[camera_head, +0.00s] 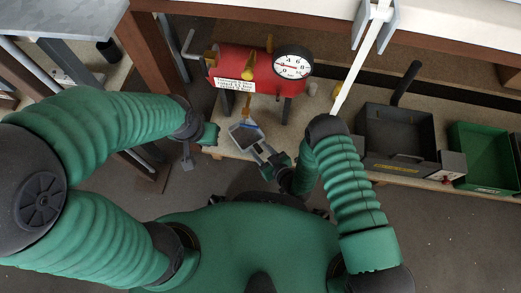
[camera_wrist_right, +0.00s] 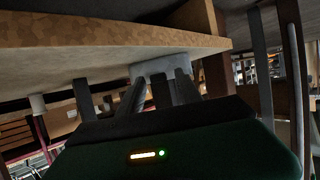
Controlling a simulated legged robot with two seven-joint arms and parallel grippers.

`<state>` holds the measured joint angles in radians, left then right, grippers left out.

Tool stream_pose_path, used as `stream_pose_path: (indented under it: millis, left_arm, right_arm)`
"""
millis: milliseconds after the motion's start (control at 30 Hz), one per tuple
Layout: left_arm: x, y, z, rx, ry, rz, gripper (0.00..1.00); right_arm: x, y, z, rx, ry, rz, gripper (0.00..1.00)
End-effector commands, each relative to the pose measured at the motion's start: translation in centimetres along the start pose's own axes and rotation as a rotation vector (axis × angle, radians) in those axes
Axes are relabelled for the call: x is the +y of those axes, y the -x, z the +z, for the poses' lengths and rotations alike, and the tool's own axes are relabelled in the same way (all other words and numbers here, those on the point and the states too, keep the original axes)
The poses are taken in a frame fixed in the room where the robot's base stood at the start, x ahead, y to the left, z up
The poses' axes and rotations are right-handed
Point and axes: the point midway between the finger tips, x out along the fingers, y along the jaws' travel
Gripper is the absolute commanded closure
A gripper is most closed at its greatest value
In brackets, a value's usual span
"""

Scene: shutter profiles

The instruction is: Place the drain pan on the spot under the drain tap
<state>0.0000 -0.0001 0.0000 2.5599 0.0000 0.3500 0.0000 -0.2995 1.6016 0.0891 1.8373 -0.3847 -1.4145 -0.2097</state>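The drain pan (camera_head: 243,137) is a small grey-blue tray at the front edge of the low shelf, below the red tank (camera_head: 230,64). My right gripper (camera_head: 268,154) is at its near right side and appears shut on its handle. In the right wrist view the gripper's fingers (camera_wrist_right: 162,91) close around a narrow grey piece leading to the pan (camera_wrist_right: 158,70). A thin yellowish part, perhaps the drain tap (camera_head: 247,104), hangs under the tank; the spot below it cannot be made out. My left gripper (camera_head: 209,135) is left of the pan, its fingers unclear.
A white-faced gauge (camera_head: 292,63) sits on the tank's right end, and tank legs stand on the shelf (camera_head: 341,137). A dark bin (camera_head: 398,135) and a green crate (camera_head: 484,152) are to the right. The workbench (camera_head: 440,35) overhangs above; a wooden leg (camera_head: 152,52) stands at left.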

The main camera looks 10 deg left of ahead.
Motion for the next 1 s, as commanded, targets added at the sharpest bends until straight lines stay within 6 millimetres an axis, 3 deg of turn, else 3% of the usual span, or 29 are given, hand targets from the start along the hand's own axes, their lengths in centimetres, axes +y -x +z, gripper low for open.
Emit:
stream_pose_path:
  millis: [333, 733, 833, 1000]
  left_arm:
    - [0.0, 0.7, -0.1, 0.000, 0.000, 0.000, 1.00]
    - [0.0, 6.5, -1.5, 0.000, 0.000, 0.000, 1.00]
    - [0.0, 7.0, -1.7, 0.000, 0.000, 0.000, 1.00]
    - [0.0, 7.1, -1.7, 0.000, 0.000, 0.000, 1.00]
  right_arm:
    - [0.0, 0.7, -0.4, -0.001, 0.000, 0.000, 0.58]
    - [0.0, 10.1, -0.7, -0.003, -0.002, 0.000, 0.58]
    - [0.0, 11.5, -0.5, -0.002, -0.002, 0.001, 0.58]
    - [0.0, 12.2, -0.2, 0.001, 0.000, 0.000, 0.58]
